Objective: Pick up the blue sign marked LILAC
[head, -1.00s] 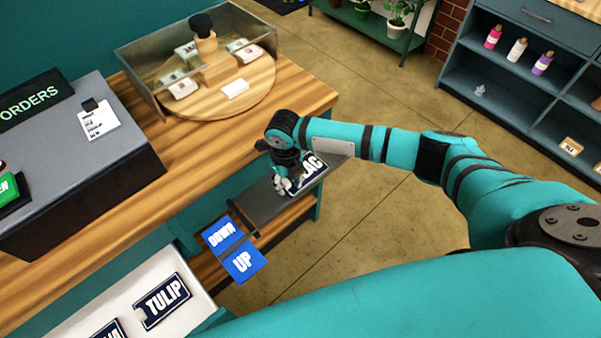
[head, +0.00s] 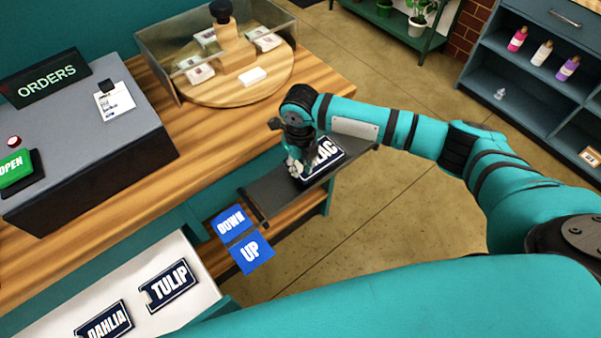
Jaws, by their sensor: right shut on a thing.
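The dark blue sign (head: 326,153) lies on a dark grey shelf (head: 272,200) at the side of the wooden counter. Only the letters "AC" and part of an "L" show; my right gripper covers the rest. My right gripper (head: 298,168) reaches down over the sign's left end and is shut on it. The sign looks flat against the shelf; I cannot tell whether there is a gap under it. My left gripper is not in view.
Blue DOWN (head: 231,222) and UP (head: 251,253) buttons stand in front of the shelf. TULIP (head: 169,285) and DAHLIA (head: 104,322) signs lie in a white tray (head: 205,290) at lower left. A glass-sided round display (head: 225,85) stands on the counter.

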